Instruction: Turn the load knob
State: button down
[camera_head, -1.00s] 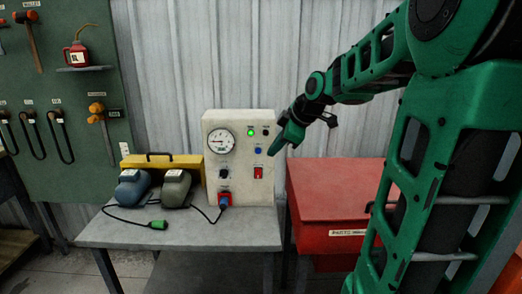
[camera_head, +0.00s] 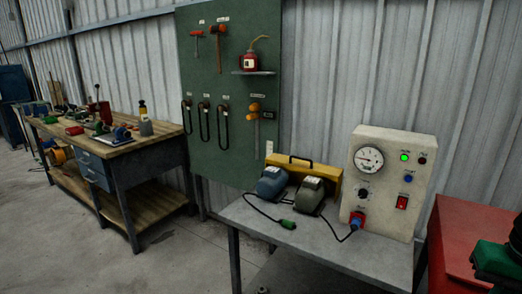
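The cream control box (camera_head: 393,150) stands on the right part of the grey bench. Its face has a round dial gauge (camera_head: 369,158), a lit green lamp (camera_head: 404,157), a small dark round part (camera_head: 422,161), a blue button (camera_head: 408,179) and a red switch (camera_head: 401,202). A small black knob (camera_head: 363,193) sits below the gauge; its label is too small to read, so I cannot confirm it is the load knob. My gripper is out of view.
A red cabinet (camera_head: 460,235) stands right of the grey bench (camera_head: 300,242). Blue and grey motor-like units (camera_head: 308,196), a yellow case (camera_head: 315,175) and cables lie left of the box. A tool board (camera_head: 228,110) and wooden workbench (camera_head: 110,145) are farther left. Floor is clear between.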

aim_at(363, 194)
jog(key=u, duration=1.65)
jog(key=i, duration=1.9)
jog(key=z, duration=2.05)
